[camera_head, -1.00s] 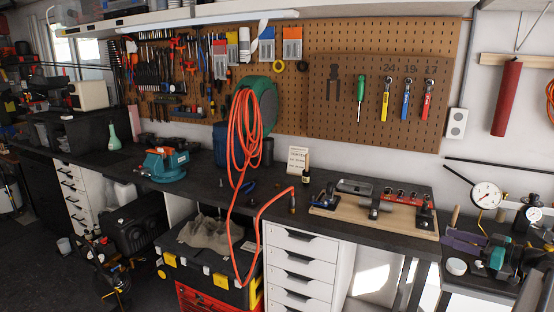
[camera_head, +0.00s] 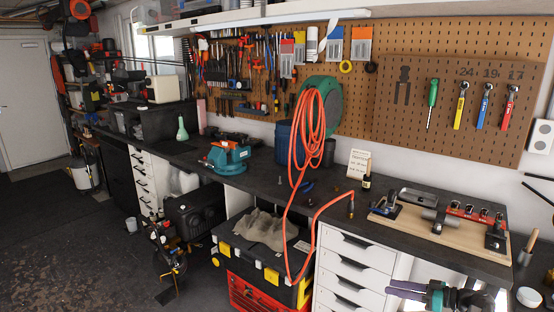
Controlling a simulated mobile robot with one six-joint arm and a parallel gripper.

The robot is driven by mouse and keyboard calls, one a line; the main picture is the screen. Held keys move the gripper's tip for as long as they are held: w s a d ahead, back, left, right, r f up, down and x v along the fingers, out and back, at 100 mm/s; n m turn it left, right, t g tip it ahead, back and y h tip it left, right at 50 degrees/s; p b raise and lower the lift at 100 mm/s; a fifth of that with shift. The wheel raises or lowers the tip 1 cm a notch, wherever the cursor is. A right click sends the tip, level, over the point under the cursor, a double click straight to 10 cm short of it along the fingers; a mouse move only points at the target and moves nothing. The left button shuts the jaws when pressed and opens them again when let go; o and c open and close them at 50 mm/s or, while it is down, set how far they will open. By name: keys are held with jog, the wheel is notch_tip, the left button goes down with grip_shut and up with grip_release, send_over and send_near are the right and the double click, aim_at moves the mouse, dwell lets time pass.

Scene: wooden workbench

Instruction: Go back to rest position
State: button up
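My gripper (camera_head: 402,289) shows at the lower right of the head view, with purple fingers and a teal and black body behind them. It points left, in front of the white drawer cabinet's right side. The fingers are small and seen from the side, so whether they are open or shut is unclear. No held thing can be made out.
The dark workbench (camera_head: 275,185) runs along the wall, bearing a teal vise (camera_head: 228,157) and a wooden tool board (camera_head: 460,232). An orange hose (camera_head: 312,130) hangs over its front edge. A toolbox (camera_head: 255,262) stands below. The floor (camera_head: 70,235) at left is largely clear.

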jog(key=s+a+f+g, duration=0.35)
jog(key=a+f, duration=0.35)
jog(key=a, duration=0.3)
jog(key=s+a+f+g, duration=0.2)
jog(key=s+a+f, duration=0.2)
jog(key=a+f, duration=0.4)
jog(key=s+a+f+g, duration=0.35)
jog(key=a+f, duration=0.35)
jog(key=a, duration=0.4)
jog(key=s+a+f+g+h, duration=0.35)
jog(key=s+f, duration=0.25)
jog(key=s, duration=0.5)
jog(key=s+a+f+g+h, duration=0.2)
jog(key=s+a+f+h, duration=0.15)
jog(key=s+f, duration=0.6)
jog(key=s+d+m+h, duration=0.5)
jog(key=s+d+m, duration=0.2)
jog(key=s+d, duration=0.1)
jog(key=shift+s+d+r, duration=0.2)
jog(key=shift+s+d, duration=0.05)
jog(key=shift+d, duration=0.5)
jog(key=shift+g, duration=0.25)
jog(key=shift+w, duration=0.1)
